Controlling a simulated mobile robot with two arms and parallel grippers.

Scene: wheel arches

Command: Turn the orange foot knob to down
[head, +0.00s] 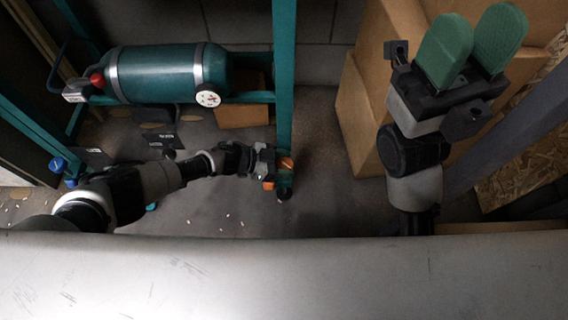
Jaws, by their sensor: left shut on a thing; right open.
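The orange foot knob (287,162) shows as small orange patches at the foot of the teal post, low in the middle of the head view. My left gripper (270,166) reaches in from the left and is shut on the knob, covering much of it. Which way the knob points is too small and hidden to tell. My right gripper (473,46) is raised at the upper right, with its two green pads apart and nothing between them.
A teal post (284,80) rises beside the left gripper. A teal tank (160,73) with a gauge (208,98) lies at the upper left. Cardboard boxes (358,120) stand behind the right arm. A pale surface (300,280) spans the front. Floor between the arms is mostly clear.

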